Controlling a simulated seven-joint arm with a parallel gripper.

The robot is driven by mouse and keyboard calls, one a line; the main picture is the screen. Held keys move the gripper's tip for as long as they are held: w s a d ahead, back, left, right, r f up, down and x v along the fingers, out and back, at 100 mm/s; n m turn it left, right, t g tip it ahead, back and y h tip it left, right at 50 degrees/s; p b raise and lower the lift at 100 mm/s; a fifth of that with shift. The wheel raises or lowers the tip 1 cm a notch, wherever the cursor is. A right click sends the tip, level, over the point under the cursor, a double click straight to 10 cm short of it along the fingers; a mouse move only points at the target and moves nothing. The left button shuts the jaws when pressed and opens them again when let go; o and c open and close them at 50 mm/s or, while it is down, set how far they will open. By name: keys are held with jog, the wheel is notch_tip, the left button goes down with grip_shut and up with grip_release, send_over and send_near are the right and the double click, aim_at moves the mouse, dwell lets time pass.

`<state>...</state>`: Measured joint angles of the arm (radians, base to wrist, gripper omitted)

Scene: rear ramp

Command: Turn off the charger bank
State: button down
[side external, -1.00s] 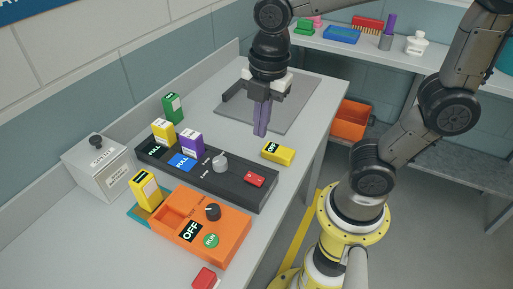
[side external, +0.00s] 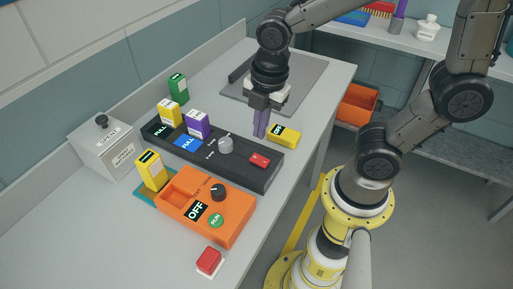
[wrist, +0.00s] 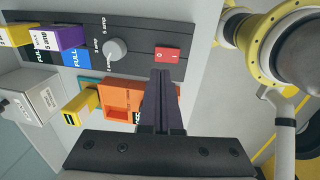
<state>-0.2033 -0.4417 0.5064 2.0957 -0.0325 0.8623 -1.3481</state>
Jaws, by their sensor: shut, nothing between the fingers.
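The charger bank (side external: 236,166) is a long dark panel on the bench. A yellow pack (side external: 172,114) and a purple pack (side external: 197,124) stand in it, beside labels reading FULL. It carries a grey knob (side external: 226,145) and a red rocker switch (side external: 260,160). The switch (wrist: 167,54) shows O and I marks in the wrist view. My gripper (side external: 260,135) is shut and empty, pointing down, a little behind the switch in the side view. In the wrist view its fingertips (wrist: 161,73) appear just below the switch; contact cannot be told.
A yellow block (side external: 284,136) lies right of my gripper. An orange box (side external: 205,210) with OFF and RUN labels and a dark knob stands in front of the bank. A red button (side external: 209,260), a grey box (side external: 107,149) and a green pack (side external: 178,88) stand around.

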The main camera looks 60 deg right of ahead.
aim_at(256, 158)
jog(key=f, duration=0.5)
jog(key=w+f, duration=0.1)
jog(key=f, duration=0.1)
jog(key=shift+f, duration=0.2)
jog(key=shift+f, duration=0.25)
jog(key=shift+s, duration=0.15)
jog(key=shift+s+r, duration=0.2)
jog(key=shift+s, duration=0.45)
notch_tip(256, 158, up, 14)
jog(key=s, duration=0.1)
jog(key=shift+s, duration=0.35)
